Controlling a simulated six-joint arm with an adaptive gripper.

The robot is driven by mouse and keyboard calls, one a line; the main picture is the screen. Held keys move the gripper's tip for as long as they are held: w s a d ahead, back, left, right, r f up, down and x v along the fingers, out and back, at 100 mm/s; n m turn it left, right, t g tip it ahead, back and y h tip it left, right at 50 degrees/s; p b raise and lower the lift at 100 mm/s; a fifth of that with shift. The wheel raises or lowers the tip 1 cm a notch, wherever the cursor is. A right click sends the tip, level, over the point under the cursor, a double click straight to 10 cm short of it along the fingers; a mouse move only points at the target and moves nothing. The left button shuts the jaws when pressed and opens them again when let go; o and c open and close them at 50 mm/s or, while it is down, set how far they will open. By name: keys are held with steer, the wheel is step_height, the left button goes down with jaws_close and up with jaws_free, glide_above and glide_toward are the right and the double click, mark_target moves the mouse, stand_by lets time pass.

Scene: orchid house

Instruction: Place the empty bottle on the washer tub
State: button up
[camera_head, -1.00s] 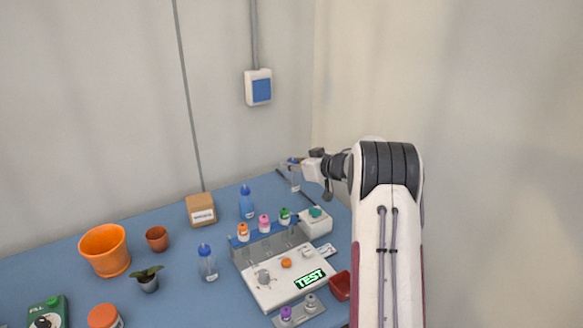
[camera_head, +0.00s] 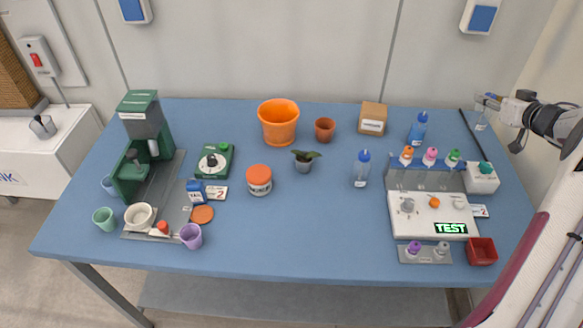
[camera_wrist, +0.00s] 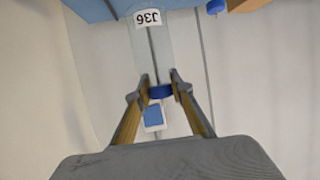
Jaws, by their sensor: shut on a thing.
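My gripper (camera_wrist: 159,88) is shut on a clear bottle (camera_wrist: 151,50) by its blue cap, in the wrist view. The bottle has a white label that appears upside down, and I see no coloured liquid in it. In the head view my gripper (camera_head: 487,101) is at the far right, near the table's back right corner, with the bottle (camera_head: 481,122) hanging below it. Whether the bottle touches the table is hard to tell. I cannot pick out a washer tub with certainty in these views.
A blue table (camera_head: 300,240) fills the head view. A clear blue-capped bottle (camera_head: 361,170) and a blue one (camera_head: 417,130) stand near a white test device (camera_head: 430,215). Pots and a green machine (camera_head: 147,130) are further left. A white unit (camera_head: 35,155) stands beyond the table's left end.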

steer(key=r, duration=0.6)
steer(key=a+r, duration=0.1)
steer(key=r, duration=0.1)
steer(key=shift+w+r, duration=0.1)
steer(key=shift+r, duration=0.3)
steer(key=a+n+g+y, duration=0.3)
steer(key=a+n+y, duration=0.3)
steer(key=a, duration=2.2)
steer(key=s+a+n+g+y, duration=0.2)
steer(key=s+a, duration=0.4)
steer(key=a, duration=0.5)
steer(key=s+a+n+g+y, duration=0.1)
steer(key=s+a+n+g, duration=0.3)
steer(key=a, duration=0.7)
steer(key=s+a+n+g+y, duration=0.1)
steer(key=s+a+y, duration=0.1)
steer(key=s+a, duration=0.75)
steer(key=w+a+f, duration=0.1)
steer(key=w+f, duration=0.2)
steer(key=f, duration=0.2)
steer(key=shift+w+a, duration=0.15)
steer(key=shift+a, duration=0.25)
steer(key=shift+f, duration=0.2)
steer(key=shift+f, duration=3)
